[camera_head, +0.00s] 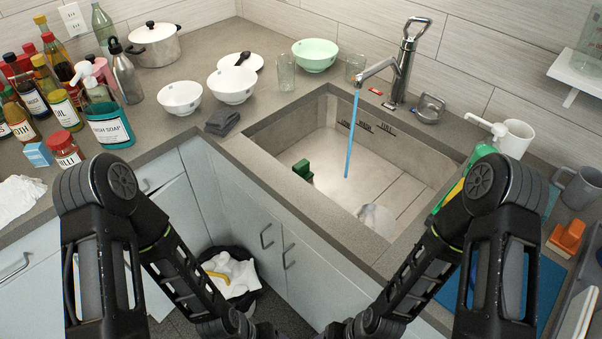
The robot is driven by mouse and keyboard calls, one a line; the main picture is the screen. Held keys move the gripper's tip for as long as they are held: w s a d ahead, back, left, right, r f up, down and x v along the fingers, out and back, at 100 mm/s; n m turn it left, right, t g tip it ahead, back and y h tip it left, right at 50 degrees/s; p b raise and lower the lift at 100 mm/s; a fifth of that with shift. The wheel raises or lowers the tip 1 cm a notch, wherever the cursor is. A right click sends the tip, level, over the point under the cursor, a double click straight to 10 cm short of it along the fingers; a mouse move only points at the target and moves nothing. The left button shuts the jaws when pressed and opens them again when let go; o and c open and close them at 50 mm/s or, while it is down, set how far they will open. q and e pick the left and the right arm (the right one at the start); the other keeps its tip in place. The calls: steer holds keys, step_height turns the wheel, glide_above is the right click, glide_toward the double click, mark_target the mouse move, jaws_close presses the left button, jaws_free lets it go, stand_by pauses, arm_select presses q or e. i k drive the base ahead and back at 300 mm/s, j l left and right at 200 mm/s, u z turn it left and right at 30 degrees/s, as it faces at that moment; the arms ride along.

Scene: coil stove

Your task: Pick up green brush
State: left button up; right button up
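A small green object (302,169), likely the green brush, is in the sink (385,185) by its left wall. Its lower part looks pale, and its full shape is too small to make out. My two arms come in from the left and right, and their forearms slope down to the bottom middle of the head view, in front of the cabinets. The fingers of both grippers are not visible there. Both arms are well apart from the green object.
Blue water runs from the faucet (401,62) into the sink. A clear glass item (376,217) lies in the sink. Bowls (232,85), bottles (106,118) and a dark folded cloth (222,122) are on the left counter. An orange item (567,237) and mugs (581,188) are right.

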mark_target(302, 168)
steer(key=z, duration=1.35)
steer(key=k+j+z, duration=0.2)
steer(key=k+j, duration=0.55)
steer(key=k, duration=0.3)
